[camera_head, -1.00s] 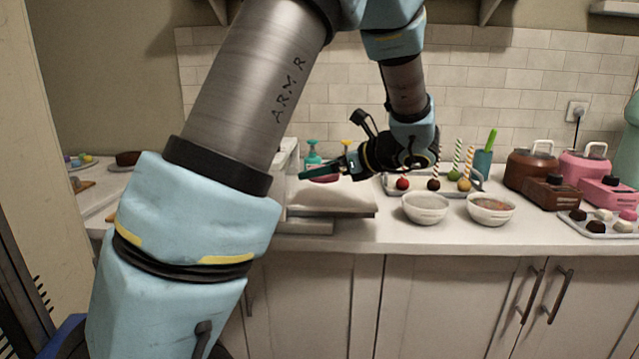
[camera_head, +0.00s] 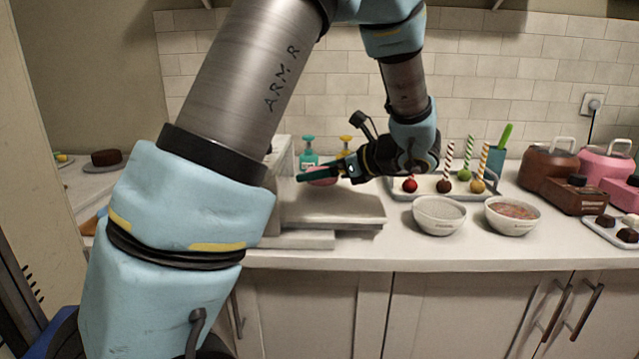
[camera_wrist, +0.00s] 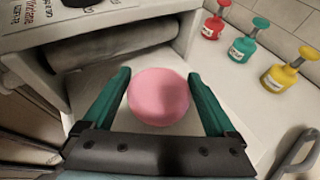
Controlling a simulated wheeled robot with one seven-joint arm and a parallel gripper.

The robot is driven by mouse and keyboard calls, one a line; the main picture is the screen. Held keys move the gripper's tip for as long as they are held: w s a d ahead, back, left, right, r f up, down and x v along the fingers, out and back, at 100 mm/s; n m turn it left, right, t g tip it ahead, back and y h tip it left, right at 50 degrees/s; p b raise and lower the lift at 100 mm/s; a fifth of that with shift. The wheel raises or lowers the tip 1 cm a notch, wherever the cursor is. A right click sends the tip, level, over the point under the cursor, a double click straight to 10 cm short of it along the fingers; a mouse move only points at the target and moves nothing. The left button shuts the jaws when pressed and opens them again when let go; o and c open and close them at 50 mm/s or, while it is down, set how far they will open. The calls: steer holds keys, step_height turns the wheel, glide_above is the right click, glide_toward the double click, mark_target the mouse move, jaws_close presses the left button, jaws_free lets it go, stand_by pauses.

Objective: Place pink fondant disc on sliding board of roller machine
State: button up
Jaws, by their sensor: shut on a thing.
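The pink fondant disc (camera_wrist: 158,97) is between the green fingers of my gripper (camera_wrist: 157,78), which is shut on it in the wrist view. In the head view the disc (camera_head: 322,181) shows as a pink sliver at my gripper (camera_head: 318,172). My gripper is above the sliding board (camera_head: 335,208) of the roller machine; the disc looks held above the board. In the wrist view the pale board (camera_wrist: 140,127) lies under the disc, and the grey roller (camera_wrist: 115,47) is just beyond it. My arm hides part of the machine in the head view.
Red (camera_wrist: 213,22), teal (camera_wrist: 243,45) and yellow (camera_wrist: 283,72) bottles stand behind the machine. A tray of cake pops (camera_head: 400,192) and two bowls, one white-filled (camera_head: 438,225) and one brown-filled (camera_head: 512,224), stand to the right. Brown and pink pots are farther right.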

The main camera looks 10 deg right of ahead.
mark_target(320, 184)
steer(key=shift+f, duration=1.45)
steer(key=o, duration=1.1)
steer(key=shift+f, duration=0.15)
steer(key=shift+o, duration=0.2)
steer(key=shift+s+d+r, duration=0.15)
steer(key=shift+s+r, duration=0.05)
steer(key=shift+r, duration=0.05)
steer(key=b+v, duration=0.1)
steer(key=v, duration=1)
steer(key=shift+s+d, duration=0.2)
steer(key=shift+s, duration=0.1)
